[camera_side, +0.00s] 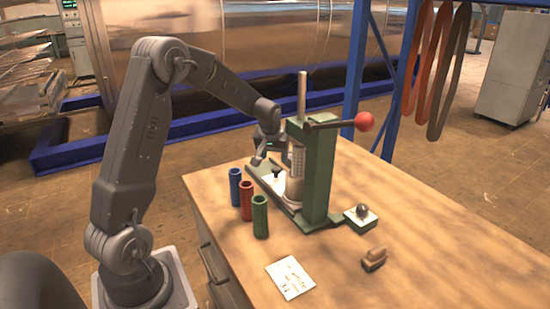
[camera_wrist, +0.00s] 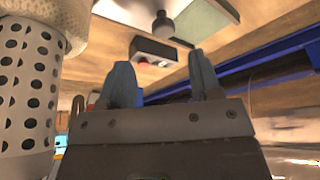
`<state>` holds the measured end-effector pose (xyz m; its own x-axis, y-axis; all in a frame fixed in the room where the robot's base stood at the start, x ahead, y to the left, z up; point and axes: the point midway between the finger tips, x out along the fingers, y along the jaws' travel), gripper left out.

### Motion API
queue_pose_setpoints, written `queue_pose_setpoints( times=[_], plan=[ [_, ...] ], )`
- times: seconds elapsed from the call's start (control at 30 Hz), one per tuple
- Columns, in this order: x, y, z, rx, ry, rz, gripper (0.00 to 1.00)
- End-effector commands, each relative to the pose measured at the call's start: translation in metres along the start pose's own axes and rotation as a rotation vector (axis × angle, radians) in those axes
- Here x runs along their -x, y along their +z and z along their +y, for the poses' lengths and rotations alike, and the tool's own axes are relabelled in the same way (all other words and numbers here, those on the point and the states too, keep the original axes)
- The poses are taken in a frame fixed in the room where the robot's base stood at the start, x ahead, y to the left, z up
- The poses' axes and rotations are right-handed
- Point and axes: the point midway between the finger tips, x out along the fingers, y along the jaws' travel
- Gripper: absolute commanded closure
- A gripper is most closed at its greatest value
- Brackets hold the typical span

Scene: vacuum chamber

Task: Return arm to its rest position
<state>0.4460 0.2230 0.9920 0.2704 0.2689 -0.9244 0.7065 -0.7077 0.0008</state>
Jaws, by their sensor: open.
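My gripper (camera_side: 270,157) is at the far side of the green press (camera_side: 319,170), low over the press's base and beside its column. In the wrist view my gripper (camera_wrist: 163,82) shows two fingers spread apart with nothing between them. A white perforated cylinder (camera_wrist: 27,90) stands close on the left of that view. It also shows in the press in the side view (camera_side: 297,160). My arm reaches out over the bench from the left, bent at the elbow.
Blue (camera_side: 235,187), red (camera_side: 246,201) and green (camera_side: 260,216) cylinders stand left of the press. The press has a red-knobbed lever (camera_side: 364,121). A paper card (camera_side: 290,278) and a small brown object (camera_side: 374,259) lie on the wooden bench (camera_side: 450,265). Blue frame posts (camera_side: 352,60) stand behind.

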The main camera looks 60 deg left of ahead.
Motion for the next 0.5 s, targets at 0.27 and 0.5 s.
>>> queue_pose_setpoints(
  times=[0.27,0.5],
  plan=[
    [0.002,-0.005,-0.002,0.016,-0.004,0.014,0.42],
    [0.036,-0.057,-0.027,0.212,-0.029,0.199,0.42]
  ],
)
